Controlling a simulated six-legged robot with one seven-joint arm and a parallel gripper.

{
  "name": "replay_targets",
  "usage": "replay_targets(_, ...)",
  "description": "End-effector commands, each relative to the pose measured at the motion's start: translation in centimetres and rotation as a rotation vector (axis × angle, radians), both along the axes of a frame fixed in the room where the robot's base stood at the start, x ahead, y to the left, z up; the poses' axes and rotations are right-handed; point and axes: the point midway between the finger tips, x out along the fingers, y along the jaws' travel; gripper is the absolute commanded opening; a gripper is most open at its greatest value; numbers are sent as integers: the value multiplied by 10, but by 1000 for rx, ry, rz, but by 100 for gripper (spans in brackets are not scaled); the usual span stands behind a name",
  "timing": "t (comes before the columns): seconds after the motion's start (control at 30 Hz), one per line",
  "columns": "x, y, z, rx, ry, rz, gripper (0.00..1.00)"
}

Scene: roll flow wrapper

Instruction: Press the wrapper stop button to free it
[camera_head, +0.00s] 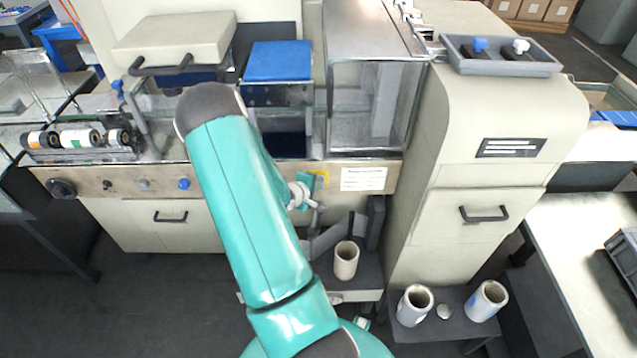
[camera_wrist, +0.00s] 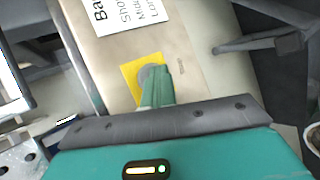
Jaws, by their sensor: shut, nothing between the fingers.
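A yellow plate (camera_head: 323,176) sits on the front panel of the wrapper, right of my arm; the arm and gripper partly hide it. In the wrist view the yellow plate (camera_wrist: 128,72) carries a round grey button (camera_wrist: 147,73), which I take for the stop button. My gripper (camera_wrist: 158,72) is shut and empty, and its teal fingertips overlap the button in that view. I cannot tell whether they touch it or whether it is pressed in. In the head view my gripper (camera_head: 305,188) is close to the panel, mostly seen from behind.
A white label (camera_head: 363,179) is right of the plate. A black knob (camera_head: 61,188) and a blue button (camera_head: 184,184) are on the panel's left part. A cardboard core (camera_head: 346,260) stands below the panel. A beige cabinet (camera_head: 470,150) rises at the right.

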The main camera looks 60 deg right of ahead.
Motion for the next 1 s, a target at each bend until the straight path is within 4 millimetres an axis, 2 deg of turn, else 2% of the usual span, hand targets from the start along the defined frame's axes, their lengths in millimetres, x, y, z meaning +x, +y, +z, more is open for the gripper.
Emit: replay_targets(1.0,6,-10,2,-5,-2,2,0)
